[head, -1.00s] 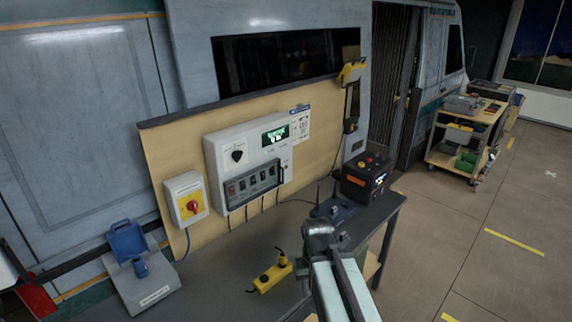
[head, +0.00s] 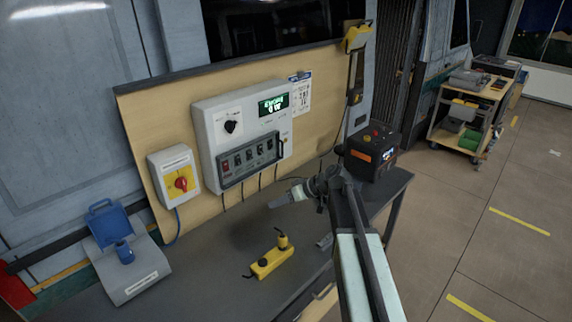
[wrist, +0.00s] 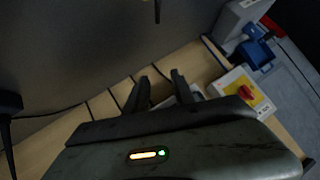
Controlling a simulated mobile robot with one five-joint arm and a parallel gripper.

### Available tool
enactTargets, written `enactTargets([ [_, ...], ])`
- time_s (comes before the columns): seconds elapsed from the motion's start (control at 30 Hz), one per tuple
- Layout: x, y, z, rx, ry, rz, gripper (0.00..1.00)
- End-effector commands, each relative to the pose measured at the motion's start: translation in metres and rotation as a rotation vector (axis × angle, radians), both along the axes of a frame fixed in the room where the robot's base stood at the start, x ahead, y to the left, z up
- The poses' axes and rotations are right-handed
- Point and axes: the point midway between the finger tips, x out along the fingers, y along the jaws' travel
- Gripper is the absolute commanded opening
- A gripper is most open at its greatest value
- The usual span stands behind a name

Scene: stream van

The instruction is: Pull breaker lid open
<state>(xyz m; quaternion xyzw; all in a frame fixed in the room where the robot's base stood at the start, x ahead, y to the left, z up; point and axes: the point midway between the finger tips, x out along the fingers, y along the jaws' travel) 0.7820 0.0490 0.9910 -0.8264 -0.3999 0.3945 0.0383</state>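The breaker lid (head: 272,150) is a dark-framed cover over a row of breakers, low on the front of the white control box (head: 207,125) in the head view. It looks shut, lying against the box. My gripper (head: 272,204) is in front of and below the box, to the lid's lower right in the picture, apart from it. In the wrist view, the two dark fingers of my gripper (wrist: 160,82) stand apart with nothing held between them. The gripper body hides most of the box there, and I cannot make out the lid.
A yellow switch box with a red knob (head: 181,184) is left of the control box. A yellow pendant (head: 270,262) lies on the grey bench (head: 215,285). A blue-lidded socket (head: 103,222) is at left. A black unit (head: 371,155) stands at the bench's right end. Cables hang below the control box.

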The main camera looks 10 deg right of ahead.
Motion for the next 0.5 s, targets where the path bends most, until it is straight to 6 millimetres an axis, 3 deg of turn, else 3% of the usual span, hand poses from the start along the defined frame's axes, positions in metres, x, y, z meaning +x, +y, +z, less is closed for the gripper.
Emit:
enactTargets([
  [0.03,0.046,-0.019,-0.003,0.077,-0.147,0.010,0.30],
  [0.1,0.088,-0.043,0.023,0.161,-0.362,0.007,0.30],
  [0.2,0.126,-0.082,0.055,0.224,-0.598,-0.031,0.30],
  [0.33,0.145,-0.110,0.080,0.250,-0.749,-0.074,0.30],
  [0.5,0.147,-0.112,0.087,0.253,-0.776,-0.079,0.30],
])
